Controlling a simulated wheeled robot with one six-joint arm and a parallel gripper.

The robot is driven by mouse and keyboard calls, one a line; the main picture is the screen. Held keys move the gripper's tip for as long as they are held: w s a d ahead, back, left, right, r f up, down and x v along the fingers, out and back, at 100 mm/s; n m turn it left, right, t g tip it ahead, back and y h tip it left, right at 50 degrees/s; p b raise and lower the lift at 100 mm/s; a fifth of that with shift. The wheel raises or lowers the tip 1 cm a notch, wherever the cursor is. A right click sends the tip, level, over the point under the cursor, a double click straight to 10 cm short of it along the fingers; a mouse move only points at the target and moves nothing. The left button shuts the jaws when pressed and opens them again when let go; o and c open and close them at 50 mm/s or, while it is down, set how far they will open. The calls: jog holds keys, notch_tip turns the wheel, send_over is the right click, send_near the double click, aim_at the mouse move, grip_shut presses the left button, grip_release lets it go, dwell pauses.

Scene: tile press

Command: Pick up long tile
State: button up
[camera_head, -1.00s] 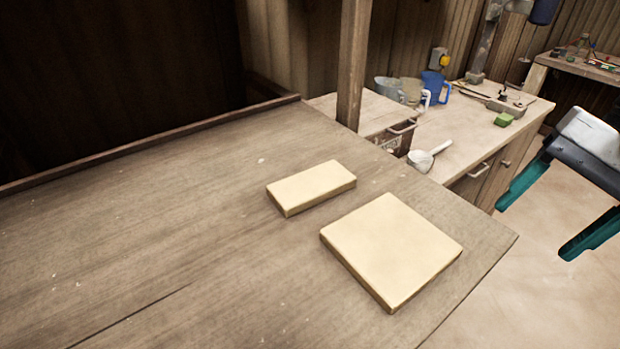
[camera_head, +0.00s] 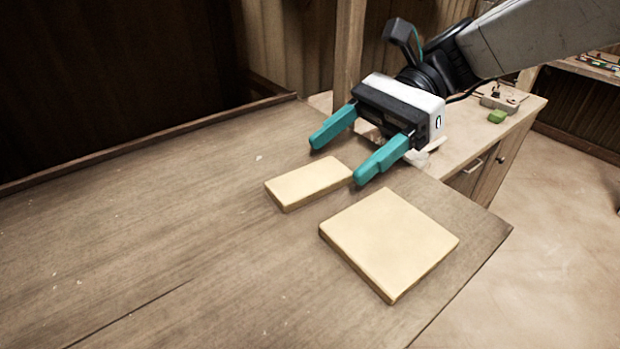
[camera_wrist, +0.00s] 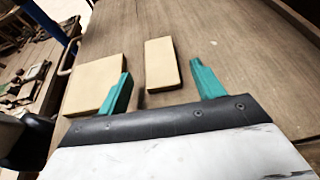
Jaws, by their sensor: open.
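The long tile (camera_head: 308,183) is a narrow cream rectangle lying flat on the wooden table. My gripper (camera_head: 334,160) is open and empty, with its teal fingers above the table at the tile's far right end. One fingertip overlaps the tile's right corner in the head view. In the wrist view the long tile (camera_wrist: 162,64) lies ahead of my gripper (camera_wrist: 161,80), between the lines of the two fingers and nearer the left one. I cannot tell the exact height of the fingers above the table.
A larger square cream tile (camera_head: 389,243) lies close to the long tile, in front and to the right. The table (camera_head: 150,220) is clear to the left. A wooden post (camera_head: 349,50) stands behind, and a workbench with a green block (camera_head: 497,116) is at the back right.

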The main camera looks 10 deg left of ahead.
aim_at(313, 176)
jog(key=x, duration=0.3)
jog(key=shift+s+a+f, duration=0.15)
jog(key=shift+s+a, duration=0.1)
jog(key=c, duration=1.1)
